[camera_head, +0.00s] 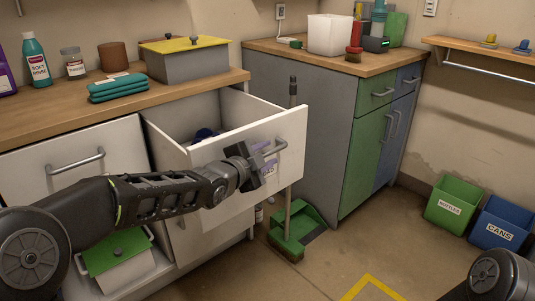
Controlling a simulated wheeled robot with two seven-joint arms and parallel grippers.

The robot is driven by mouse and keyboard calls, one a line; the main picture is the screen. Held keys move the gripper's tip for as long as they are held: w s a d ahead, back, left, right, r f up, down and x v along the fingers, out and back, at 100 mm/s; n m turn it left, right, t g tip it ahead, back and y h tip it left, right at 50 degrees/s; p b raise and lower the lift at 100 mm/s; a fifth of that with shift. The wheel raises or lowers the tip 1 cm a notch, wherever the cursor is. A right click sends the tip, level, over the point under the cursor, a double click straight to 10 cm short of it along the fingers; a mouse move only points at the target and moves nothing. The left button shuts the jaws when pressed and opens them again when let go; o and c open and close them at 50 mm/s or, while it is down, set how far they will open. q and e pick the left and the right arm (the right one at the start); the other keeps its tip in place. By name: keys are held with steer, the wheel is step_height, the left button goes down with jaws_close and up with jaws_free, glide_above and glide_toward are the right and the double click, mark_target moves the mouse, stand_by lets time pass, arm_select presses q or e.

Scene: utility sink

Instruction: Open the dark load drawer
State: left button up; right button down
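A white-fronted drawer (230,168) under the left wooden counter stands pulled well out, with dark blue cloth (203,134) showing inside. Its metal handle (281,146) is on the front, and a label with purple marks (268,168) shows partly behind my gripper. My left gripper (262,166) is at the drawer front, at the left part of the handle. Its fingertips are hidden, so I cannot tell whether they close around the handle. My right gripper is out of view; only a part of my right arm shows at the lower right.
Another white drawer front with a handle (75,163) is at the left. A broom and green dustpan (298,222) stand on the floor close to the open drawer. Green and blue bins (454,203) stand by the right wall. The middle floor is clear.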

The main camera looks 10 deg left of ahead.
arm_select(q)
steer(key=p+v, duration=0.1)
steer(key=v, duration=0.6)
